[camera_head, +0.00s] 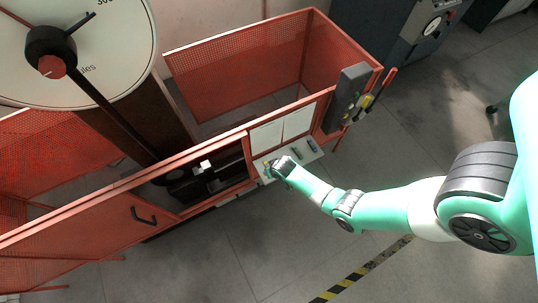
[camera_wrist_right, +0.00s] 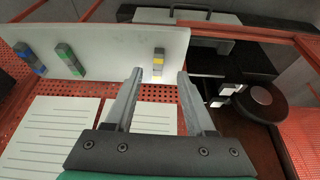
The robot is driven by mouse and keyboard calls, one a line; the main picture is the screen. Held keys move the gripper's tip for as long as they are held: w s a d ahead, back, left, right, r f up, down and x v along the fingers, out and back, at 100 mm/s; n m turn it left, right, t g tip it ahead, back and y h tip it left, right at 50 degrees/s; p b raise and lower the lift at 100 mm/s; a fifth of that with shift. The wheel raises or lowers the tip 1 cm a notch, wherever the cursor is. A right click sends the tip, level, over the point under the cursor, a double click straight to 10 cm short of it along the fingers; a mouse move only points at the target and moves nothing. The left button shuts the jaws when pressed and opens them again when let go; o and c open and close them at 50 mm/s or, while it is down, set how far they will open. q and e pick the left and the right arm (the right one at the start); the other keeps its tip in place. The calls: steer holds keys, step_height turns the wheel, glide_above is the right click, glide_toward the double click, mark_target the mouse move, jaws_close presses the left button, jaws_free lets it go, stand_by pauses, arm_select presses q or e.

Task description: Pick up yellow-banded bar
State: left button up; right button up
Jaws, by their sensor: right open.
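The yellow-banded bar (camera_wrist_right: 159,63) is a small grey bar with a yellow band. The bar shows between and just beyond the fingertips, apart from both. In the head view my right gripper (camera_head: 281,167) is at the shelf and largely covers that spot. My left gripper is not in view.
White sheets (camera_head: 282,129) hang on the red mesh guard (camera_head: 235,68). Dark machine parts (camera_wrist_right: 255,105) lie to the right in the wrist view.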

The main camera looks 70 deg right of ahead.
steer(key=shift+w+d+f, duration=0.15)
steer(key=shift+w+f, duration=0.1)
steer(key=shift+w, duration=0.05)
steer(key=b+x, duration=0.4)
steer(key=shift+s+d+f, duration=0.1)
steer(key=shift+s+f, duration=0.15)
steer(key=shift+f, duration=0.1)
steer(key=shift+w+d+f+b, duration=0.15)
steer(key=shift+f+b, duration=0.15)
steer(key=shift+b, duration=0.15)
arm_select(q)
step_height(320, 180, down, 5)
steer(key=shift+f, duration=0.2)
arm_select(e)
steer(key=shift+r, duration=0.1)
steer(key=shift+c, duration=0.3)
jaws_close()
